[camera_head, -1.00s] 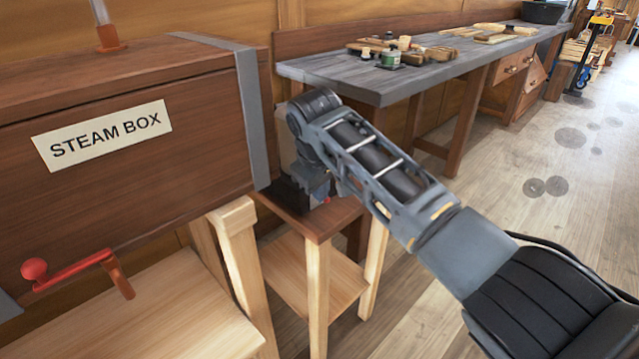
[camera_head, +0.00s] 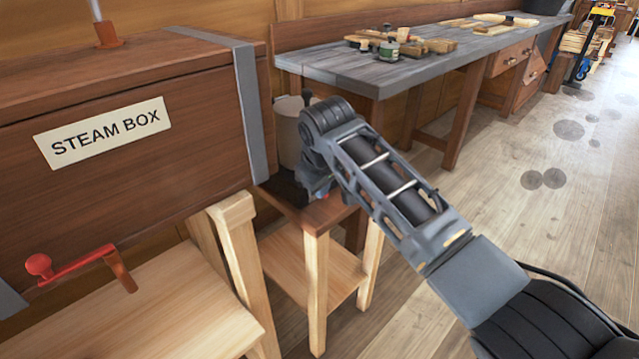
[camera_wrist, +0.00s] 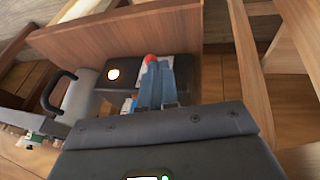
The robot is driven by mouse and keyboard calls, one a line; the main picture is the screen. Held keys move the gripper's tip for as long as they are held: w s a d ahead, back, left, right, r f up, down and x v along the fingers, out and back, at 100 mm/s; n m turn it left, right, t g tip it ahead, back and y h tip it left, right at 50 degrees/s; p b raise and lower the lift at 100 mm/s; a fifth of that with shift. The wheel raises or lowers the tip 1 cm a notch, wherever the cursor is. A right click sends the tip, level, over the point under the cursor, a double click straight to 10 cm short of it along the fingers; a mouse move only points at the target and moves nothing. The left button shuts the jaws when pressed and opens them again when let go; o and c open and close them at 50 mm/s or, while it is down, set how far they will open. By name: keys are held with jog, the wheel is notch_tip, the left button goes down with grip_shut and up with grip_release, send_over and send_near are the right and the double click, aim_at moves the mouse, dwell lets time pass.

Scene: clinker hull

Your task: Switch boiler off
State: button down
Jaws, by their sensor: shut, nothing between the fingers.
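The boiler is a pale cylindrical vessel (camera_head: 288,135) with a black top handle, standing on a small wooden stand (camera_head: 322,212) right of the steam box. The wrist view shows the vessel (camera_wrist: 80,97) at left and, beside it, a dark base block (camera_wrist: 128,75) with a small glowing round light (camera_wrist: 113,74). A red knob (camera_wrist: 151,59) sits on a pale plate just past the tips of my gripper (camera_wrist: 156,68). My gripper is shut and empty, with its tips close to the red knob; I cannot tell whether they touch. In the head view my wrist mostly hides this spot.
The steam box (camera_head: 150,195), with a red lever handle (camera_head: 75,265), fills the left. A grey-topped workbench (camera_head: 350,75) with wooden pieces and small jars runs along the wall behind. Open plank floor (camera_head: 480,225) lies to the right.

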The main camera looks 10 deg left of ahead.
jog(key=shift+s+d+f+t+y, duration=0.25)
jog(key=shift+f+t+y, duration=0.2)
jog(key=shift+y, duration=0.1)
jog(key=shift+s+d+f+t+y, duration=0.2)
jog(key=shift+f+t+y, duration=0.15)
jog(key=shift+t+y, duration=0.15)
jog(key=f+t+y+b, duration=0.2)
jog(key=y, duration=0.1)
jog(key=shift+s+d+m+t, duration=0.2)
jog(key=shift+d+m+t, duration=0.1)
jog(key=shift+m, duration=0.1)
jog(key=shift+r, duration=0.3)
jog(key=shift+r+p, duration=0.8)
jog(key=shift+p, duration=0.15)
